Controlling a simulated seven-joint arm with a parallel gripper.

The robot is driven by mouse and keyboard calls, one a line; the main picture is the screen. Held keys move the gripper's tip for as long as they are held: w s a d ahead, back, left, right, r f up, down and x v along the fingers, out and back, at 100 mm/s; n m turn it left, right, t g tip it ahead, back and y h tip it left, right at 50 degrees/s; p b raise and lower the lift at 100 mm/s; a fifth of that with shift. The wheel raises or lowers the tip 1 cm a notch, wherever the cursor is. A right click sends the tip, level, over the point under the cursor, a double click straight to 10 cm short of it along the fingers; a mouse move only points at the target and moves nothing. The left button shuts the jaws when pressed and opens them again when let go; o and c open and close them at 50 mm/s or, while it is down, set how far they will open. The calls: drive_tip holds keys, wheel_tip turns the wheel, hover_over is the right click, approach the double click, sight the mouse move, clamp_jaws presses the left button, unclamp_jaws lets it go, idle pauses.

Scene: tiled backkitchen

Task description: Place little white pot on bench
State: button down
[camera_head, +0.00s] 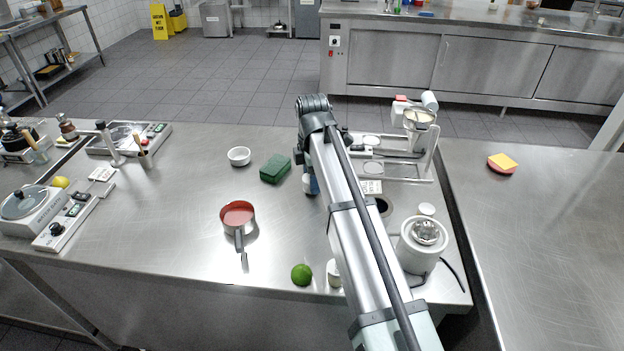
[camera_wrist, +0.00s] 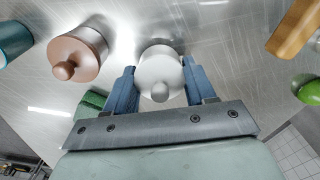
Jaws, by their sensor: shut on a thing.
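The little white pot (camera_wrist: 158,70), with a knobbed lid, sits between the two blue fingers of my gripper (camera_wrist: 159,66) in the wrist view. The fingers are shut on it, one at each side. In the head view my gripper (camera_head: 310,184) is low over the steel bench (camera_head: 150,250), right of a green sponge. There my arm hides the pot. I cannot tell whether the pot touches the bench.
The green sponge (camera_head: 275,168), a white bowl (camera_head: 239,156) and a red-lined saucepan (camera_head: 238,214) stand left of my arm. A copper lidded pot (camera_wrist: 82,48) is close by in the wrist view. A lime (camera_head: 301,274) lies near the front edge. The left-middle bench is clear.

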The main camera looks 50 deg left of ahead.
drive_tip(key=shift+f, duration=0.4)
drive_tip(key=shift+f, duration=0.1)
drive_tip(key=shift+c, duration=1.9)
unclamp_jaws()
wheel_tip(320, 180, up, 12)
drive_tip(key=shift+r, duration=0.1)
